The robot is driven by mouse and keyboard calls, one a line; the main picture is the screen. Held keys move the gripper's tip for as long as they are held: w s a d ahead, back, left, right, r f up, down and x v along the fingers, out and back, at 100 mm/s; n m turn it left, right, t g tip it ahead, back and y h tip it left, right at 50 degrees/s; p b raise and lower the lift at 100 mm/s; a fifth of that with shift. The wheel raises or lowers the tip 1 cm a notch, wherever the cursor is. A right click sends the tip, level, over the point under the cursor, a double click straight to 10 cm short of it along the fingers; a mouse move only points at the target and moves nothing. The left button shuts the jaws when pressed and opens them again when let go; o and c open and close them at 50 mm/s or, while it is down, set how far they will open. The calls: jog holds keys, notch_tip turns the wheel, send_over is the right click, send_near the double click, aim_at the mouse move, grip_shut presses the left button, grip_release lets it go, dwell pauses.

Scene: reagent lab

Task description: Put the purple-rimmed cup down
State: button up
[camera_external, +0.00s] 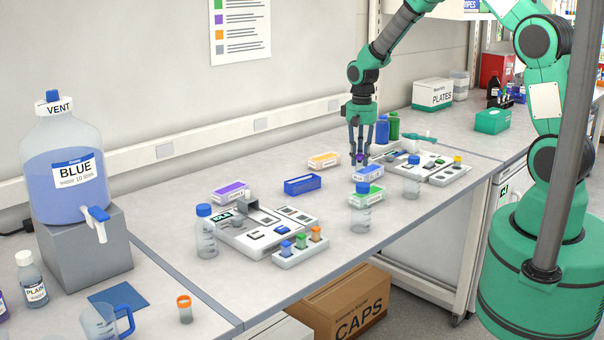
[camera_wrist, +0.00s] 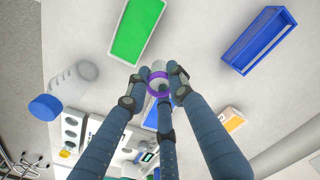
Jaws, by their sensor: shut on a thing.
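The purple-rimmed cup (camera_wrist: 158,78) shows as a small ring between the fingertips of my gripper (camera_wrist: 157,90) in the wrist view. In the external view it is a small purple spot (camera_external: 360,158) under my gripper (camera_external: 361,150), mostly hidden by the fingers. My gripper is shut on the cup and points down over the bench, just behind a blue-labelled tray (camera_external: 369,172). The gap between cup and bench is too small to judge.
An orange-labelled tray (camera_external: 323,160), an empty blue tray (camera_external: 303,185) and a green-labelled tray (camera_external: 366,195) stand nearby. A blue-capped bottle (camera_external: 412,180) and an instrument (camera_external: 440,172) are to the right. Blue and green bottles (camera_external: 383,130) stand behind. Bare bench lies between the trays.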

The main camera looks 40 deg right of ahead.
aim_at(359, 165)
jog(key=shift+f, duration=1.55)
jog(key=w, duration=0.5)
jog(key=w+d+f, duration=0.1)
jog(key=w, duration=1)
jog(key=shift+d+f, duration=0.2)
jog(key=shift+d, duration=0.15)
jog(key=shift+f, duration=0.1)
jog(key=shift+f, duration=1.65)
jog(key=shift+f, duration=0.1)
jog(key=o, duration=1)
jog(key=shift+c, duration=0.2)
